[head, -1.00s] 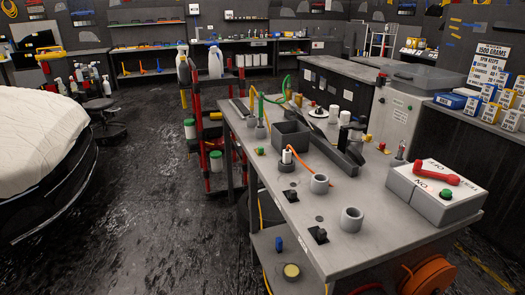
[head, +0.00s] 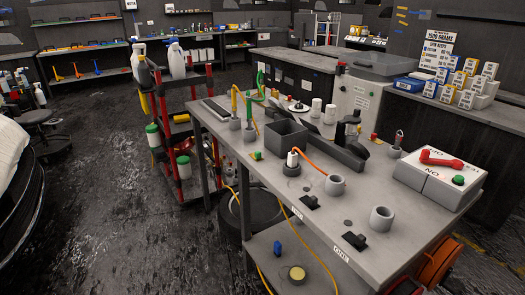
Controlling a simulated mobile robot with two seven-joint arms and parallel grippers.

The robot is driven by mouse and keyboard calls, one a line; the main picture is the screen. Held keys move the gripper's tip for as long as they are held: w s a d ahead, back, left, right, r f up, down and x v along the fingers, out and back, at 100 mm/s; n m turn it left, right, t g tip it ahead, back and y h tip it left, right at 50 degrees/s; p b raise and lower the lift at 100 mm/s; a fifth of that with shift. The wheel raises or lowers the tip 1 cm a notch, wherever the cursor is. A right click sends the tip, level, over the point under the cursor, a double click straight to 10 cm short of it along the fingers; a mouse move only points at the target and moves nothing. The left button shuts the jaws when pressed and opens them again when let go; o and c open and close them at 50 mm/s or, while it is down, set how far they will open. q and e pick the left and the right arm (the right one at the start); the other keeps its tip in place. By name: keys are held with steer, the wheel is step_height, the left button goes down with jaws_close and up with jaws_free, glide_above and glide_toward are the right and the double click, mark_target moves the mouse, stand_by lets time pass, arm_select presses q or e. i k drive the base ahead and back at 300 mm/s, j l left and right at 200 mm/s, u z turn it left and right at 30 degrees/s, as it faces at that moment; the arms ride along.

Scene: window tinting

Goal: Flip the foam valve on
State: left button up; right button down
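A grey box with a white top (head: 443,176) stands at the right end of the grey workbench. A red lever (head: 442,159) lies across its top, with a green button (head: 458,180) in front of it. Letters reading like "ON", upside down, are printed near the button; other lettering at the back is partly hidden or too small to read. No label says foam valve, so I cannot tell for certain that this lever is it. Neither of my grippers is in view.
The workbench (head: 405,225) carries a dark open bin (head: 287,137), grey cups (head: 381,219) and an orange hose. A red-framed cart (head: 168,165) with bottles stands to its left. Dark floor (head: 105,190) is open at the left. An orange reel (head: 437,262) sits below right.

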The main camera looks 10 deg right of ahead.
mark_target(258, 153)
steer(key=i+j+z, duration=0.1)
steer(key=i+j, duration=0.2)
steer(key=i+j+z, duration=0.1)
steer(key=i+j, duration=0.15)
steer(key=i+j+z, duration=0.1)
steer(key=i+j, duration=0.15)
steer(key=j, duration=0.2)
steer(key=i+j+z, duration=0.15)
steer(key=j, duration=0.25)
steer(key=i+j+z, duration=0.1)
steer(key=i+j, duration=0.25)
